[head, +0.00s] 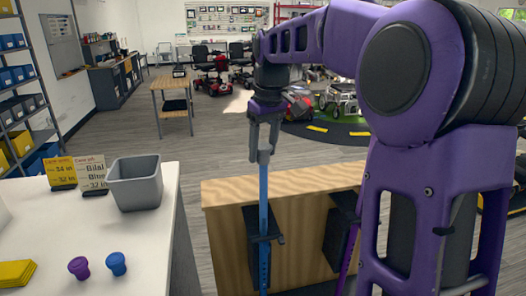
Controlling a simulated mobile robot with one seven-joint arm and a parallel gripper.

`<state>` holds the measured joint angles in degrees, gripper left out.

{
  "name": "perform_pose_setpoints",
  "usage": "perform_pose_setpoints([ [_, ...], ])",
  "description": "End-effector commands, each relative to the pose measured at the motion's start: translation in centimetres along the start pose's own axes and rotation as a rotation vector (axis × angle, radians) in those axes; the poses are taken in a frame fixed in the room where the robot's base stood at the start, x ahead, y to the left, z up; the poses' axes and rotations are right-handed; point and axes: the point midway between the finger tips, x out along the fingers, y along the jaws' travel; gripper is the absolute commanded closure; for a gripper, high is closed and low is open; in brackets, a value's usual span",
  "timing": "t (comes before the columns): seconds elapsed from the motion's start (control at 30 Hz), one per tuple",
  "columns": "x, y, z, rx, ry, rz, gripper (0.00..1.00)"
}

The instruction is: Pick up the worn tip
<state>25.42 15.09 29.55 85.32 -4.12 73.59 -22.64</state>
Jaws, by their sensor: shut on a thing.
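A blue cane shaft (263,205) stands upright in a black holder (262,243) on the side of a wooden bench. The worn tip (264,157), a small grey cap, is at the top end of the shaft. My gripper (264,152) points down over it, its fingers shut on the cap's sides. I cannot tell any gap between cap and shaft. A purple tip (79,267) and a blue tip (116,263) stand on the white counter at left.
A grey bin (135,184) and two small sign cards (93,172) stand on the white counter (150,240). The wooden bench (225,194) holds a second black holder (340,232). Open floor lies behind, with a small table (172,85).

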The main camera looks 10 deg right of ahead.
Motion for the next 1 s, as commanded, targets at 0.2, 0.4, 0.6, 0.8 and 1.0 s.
perform_pose_setpoints([
  [0.2,0.0,0.0,0.0,0.0,0.0,0.0,0.99],
  [0.4,-1.4,0.0,-0.3,-0.001,0.003,0.002,0.99],
  [0.6,-5.5,0.0,-0.9,-0.001,0.004,0.002,0.99],
  [0.8,-8.5,0.0,-1.4,-0.001,0.003,0.0,0.99],
  [1.0,-9.8,0.0,-1.5,-0.001,0.0,0.0,0.99],
])
